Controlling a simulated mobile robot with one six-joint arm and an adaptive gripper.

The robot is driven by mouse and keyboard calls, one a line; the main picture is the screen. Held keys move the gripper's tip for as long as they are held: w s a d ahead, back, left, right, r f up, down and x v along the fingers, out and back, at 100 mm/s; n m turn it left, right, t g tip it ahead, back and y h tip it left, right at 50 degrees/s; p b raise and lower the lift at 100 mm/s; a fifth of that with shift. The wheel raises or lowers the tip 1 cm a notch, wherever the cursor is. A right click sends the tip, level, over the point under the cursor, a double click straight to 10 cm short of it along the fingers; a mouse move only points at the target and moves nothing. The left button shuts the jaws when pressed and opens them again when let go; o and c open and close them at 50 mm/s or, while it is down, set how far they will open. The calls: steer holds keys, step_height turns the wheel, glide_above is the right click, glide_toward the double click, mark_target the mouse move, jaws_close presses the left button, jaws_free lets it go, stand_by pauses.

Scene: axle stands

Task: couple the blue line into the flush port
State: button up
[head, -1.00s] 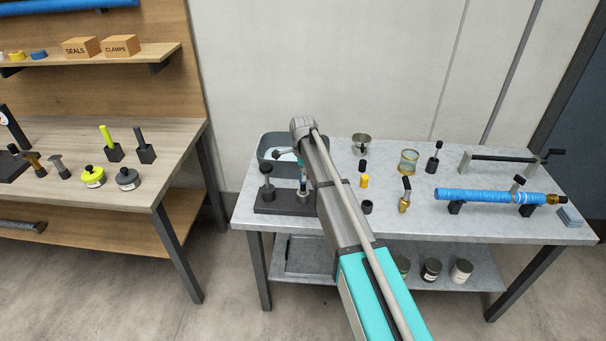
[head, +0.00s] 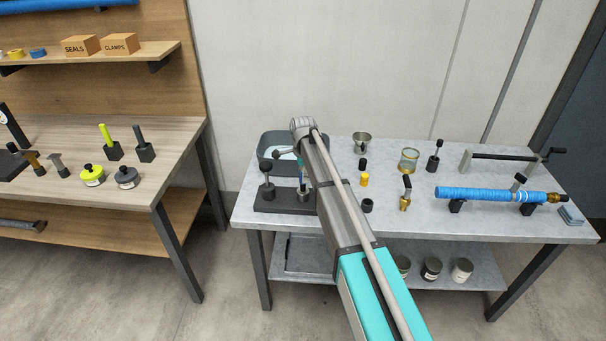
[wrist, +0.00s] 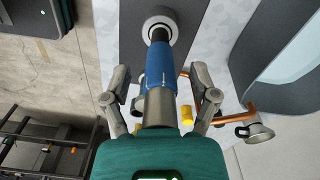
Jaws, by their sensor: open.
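The blue line (wrist: 158,65) stands between the fingers of my gripper (wrist: 160,95) in the wrist view. My gripper is open, with a finger apart on each side of the line. The line's dark far end meets a pale round collar (wrist: 172,20) on a dark base, which looks like the flush port. I cannot tell how deep it sits. In the head view, a small bluish piece of the line (head: 301,171) shows above the dark base (head: 270,207) beside the arm. My arm hides most of the gripper there.
A grey basin (head: 266,150) stands just behind the base. A dark knobbed post (head: 267,188) rises on the base's left. A yellow-and-black piece (head: 365,180), brass fitting (head: 405,200) and blue wrapped pipe (head: 485,195) lie to the right. The bench's front strip is mostly clear.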

step_height(320, 180, up, 10)
steer(key=p, duration=1)
steer(key=shift+r, duration=0.25)
steer(key=d+f+b, duration=0.2)
steer(key=d, duration=0.9)
steer(key=d+f+b, duration=0.1)
steer(key=d+f, duration=0.1)
steer(key=d, duration=0.9)
steer(key=shift+s+d+f+b, duration=0.2)
steer(key=shift+s+b, duration=0.2)
steer(key=shift+s, duration=0.05)
steer(key=s+d+f+n+b, duration=0.1)
steer(key=s+n, duration=0.6)
steer(key=s, duration=0.7)
steer(key=s+d+f+n+b, duration=0.1)
steer(key=s+f+n+b, duration=0.1)
steer(key=s+n, duration=0.6)
steer(key=shift+s, duration=3.6)
